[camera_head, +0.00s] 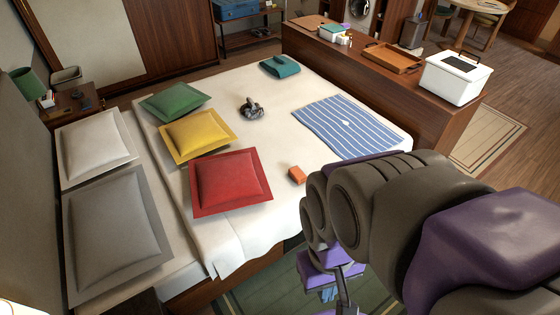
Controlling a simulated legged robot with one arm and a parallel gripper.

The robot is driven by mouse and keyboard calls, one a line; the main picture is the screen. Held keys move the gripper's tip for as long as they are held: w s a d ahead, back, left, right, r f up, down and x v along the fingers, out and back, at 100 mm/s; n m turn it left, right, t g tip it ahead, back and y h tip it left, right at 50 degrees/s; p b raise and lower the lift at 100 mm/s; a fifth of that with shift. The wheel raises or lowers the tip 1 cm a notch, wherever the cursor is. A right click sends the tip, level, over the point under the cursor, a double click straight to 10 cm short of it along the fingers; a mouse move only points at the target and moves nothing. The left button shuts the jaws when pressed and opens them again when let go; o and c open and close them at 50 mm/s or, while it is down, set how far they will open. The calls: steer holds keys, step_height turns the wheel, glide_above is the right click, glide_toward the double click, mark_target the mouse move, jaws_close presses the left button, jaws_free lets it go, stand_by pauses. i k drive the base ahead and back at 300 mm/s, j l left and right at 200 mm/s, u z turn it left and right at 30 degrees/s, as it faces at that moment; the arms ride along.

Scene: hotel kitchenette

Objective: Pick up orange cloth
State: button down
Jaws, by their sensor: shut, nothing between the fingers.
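A small orange folded cloth (297,175) lies on the white bed sheet near the bed's front right edge, right of the red pillow. My arm comes in from the lower right, with its thick grey links beside the bed. My gripper (344,296) shows partly at the bottom, below and right of the cloth and beside the bed edge. It is shut, empty and apart from the cloth. The picture's lower edge and my arm hide part of it.
A wooden cabinet (440,125) bounds the bed's right side. Sheet around the orange cloth is clear.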

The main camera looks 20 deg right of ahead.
mark_target(300, 177)
steer(key=z, duration=0.45)
steer(key=u, duration=1.95)
steer(key=z, duration=1.75)
steer(key=i+z, duration=0.15)
steer(key=i+l+u, duration=0.4)
steer(key=i+l, duration=0.6)
steer(key=i+j, duration=0.05)
steer(key=i, duration=0.05)
